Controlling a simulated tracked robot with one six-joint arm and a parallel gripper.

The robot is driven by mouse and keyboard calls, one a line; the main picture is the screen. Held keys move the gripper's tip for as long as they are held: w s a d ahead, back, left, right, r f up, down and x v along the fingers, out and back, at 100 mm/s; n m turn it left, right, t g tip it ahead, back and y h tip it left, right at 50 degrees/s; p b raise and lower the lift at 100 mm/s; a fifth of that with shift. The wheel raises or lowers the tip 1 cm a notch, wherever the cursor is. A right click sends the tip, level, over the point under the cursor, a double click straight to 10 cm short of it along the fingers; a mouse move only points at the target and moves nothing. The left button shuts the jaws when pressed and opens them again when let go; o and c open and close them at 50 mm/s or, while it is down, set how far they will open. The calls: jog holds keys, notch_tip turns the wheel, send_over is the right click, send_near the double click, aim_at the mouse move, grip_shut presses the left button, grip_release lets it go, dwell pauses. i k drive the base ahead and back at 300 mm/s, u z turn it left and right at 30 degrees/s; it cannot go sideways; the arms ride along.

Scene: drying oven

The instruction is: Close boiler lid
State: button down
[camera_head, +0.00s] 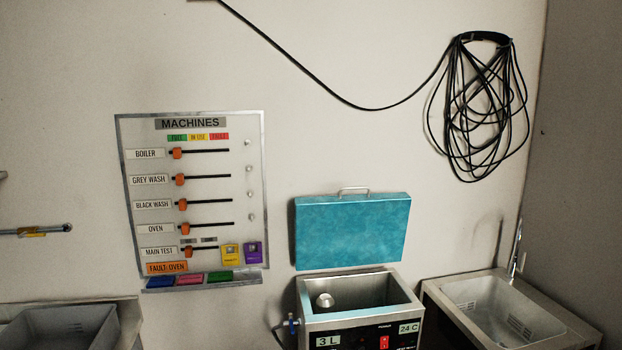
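The boiler (363,325) is a metal box at the bottom centre of the head view. Its front carries a "3 L" label, a "24 C" label and a red switch. Its open top shows the inside, with a round metal part in it. The boiler lid (352,232) is a flat teal panel with a metal handle on its upper edge. It stands upright behind the boiler's opening, so the boiler is open. My gripper is not in view.
A sink (505,312) with a tap stands right of the boiler. A grey tray (65,330) lies at the lower left. A "MACHINES" board (205,240) with sliders hangs on the wall. A black cable coil (480,110) hangs at the upper right.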

aim_at(340, 231)
jog(key=u, duration=0.5)
jog(key=i, duration=1.3)
jog(key=u, duration=0.5)
